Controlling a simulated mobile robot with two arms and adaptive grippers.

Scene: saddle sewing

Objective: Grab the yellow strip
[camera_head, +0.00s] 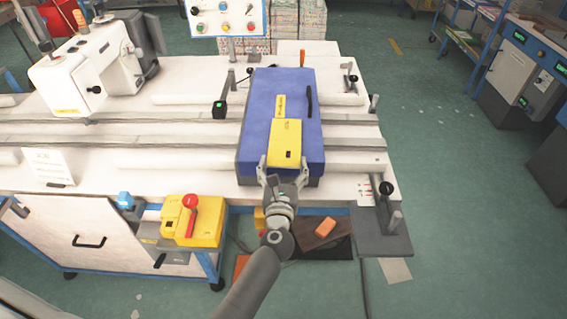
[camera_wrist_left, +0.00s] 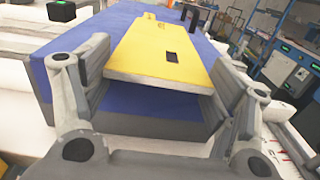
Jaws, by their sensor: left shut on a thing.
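The yellow strip (camera_head: 286,138) lies along the top of a blue padded block (camera_head: 262,105) on the white machine table, reaching its near edge. It has a small dark rectangular mark. My left gripper (camera_head: 279,163) is at the near end of the strip, one finger on each side. In the left wrist view the strip (camera_wrist_left: 158,48) sits between the two fingers of my left gripper (camera_wrist_left: 160,78), which are shut on its sides. The strip's near end looks slightly raised above the blue block (camera_wrist_left: 125,115). My right gripper is not in view.
A white sewing machine (camera_head: 88,70) stands at the back left. A yellow box with a red lever (camera_head: 190,222) is at the table's front. A black-knobbed lever (camera_head: 386,188) is to the right of the block. Open green floor (camera_head: 450,210) lies to the right.

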